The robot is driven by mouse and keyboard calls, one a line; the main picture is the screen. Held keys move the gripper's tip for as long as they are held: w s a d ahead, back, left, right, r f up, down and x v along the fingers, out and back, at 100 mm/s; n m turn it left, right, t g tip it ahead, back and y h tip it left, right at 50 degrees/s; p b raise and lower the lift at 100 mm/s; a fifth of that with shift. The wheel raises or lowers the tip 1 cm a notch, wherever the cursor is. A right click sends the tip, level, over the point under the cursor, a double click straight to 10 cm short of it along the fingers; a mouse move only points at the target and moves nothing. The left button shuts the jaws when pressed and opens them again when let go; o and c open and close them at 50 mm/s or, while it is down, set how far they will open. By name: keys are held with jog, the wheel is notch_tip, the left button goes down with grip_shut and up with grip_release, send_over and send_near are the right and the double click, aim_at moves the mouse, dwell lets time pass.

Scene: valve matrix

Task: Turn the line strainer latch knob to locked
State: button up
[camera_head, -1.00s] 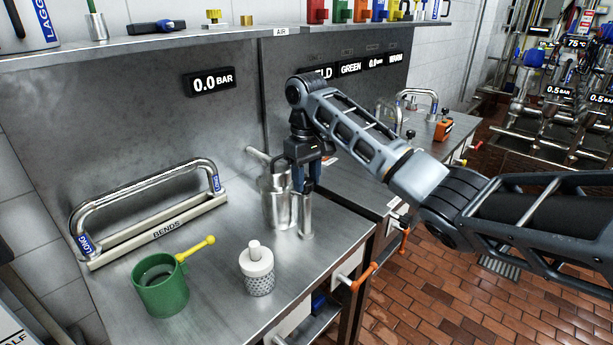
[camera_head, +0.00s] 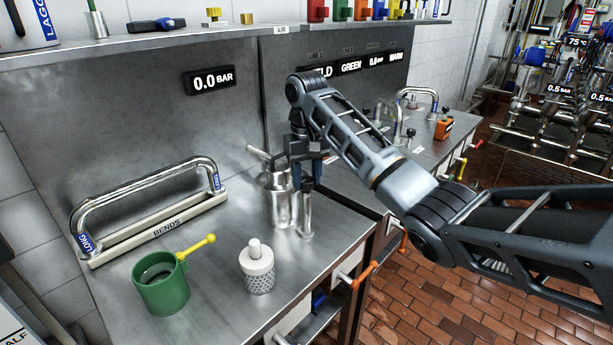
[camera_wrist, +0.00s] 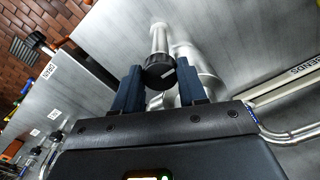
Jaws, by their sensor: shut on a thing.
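The line strainer (camera_head: 281,205) is a grey metal body with an angled branch, standing on the steel bench. An upright metal post (camera_head: 307,218) at its right carries the black round latch knob (camera_wrist: 160,72), which has a pale pointer mark. The knob's top shows in the wrist view; in the head view it is mostly hidden by my fingers. My gripper (camera_head: 307,178) points down over the post. Its two blue fingers stand on either side of the knob and are shut on it, also in the wrist view (camera_wrist: 162,88). No locked or unlocked label is readable.
A green mug-shaped part (camera_head: 163,290) with a yellow handle and a white-topped mesh filter (camera_head: 257,270) stand in front on the bench. A BENDS rack (camera_head: 165,228) holds a bent pipe at left. Orange-handled valves (camera_head: 364,275) project from the bench's front edge.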

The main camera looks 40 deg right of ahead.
aim_at(306, 179)
jog(key=shift+r, duration=0.1)
jog(key=o, duration=0.8)
jog(key=shift+r, duration=3.85)
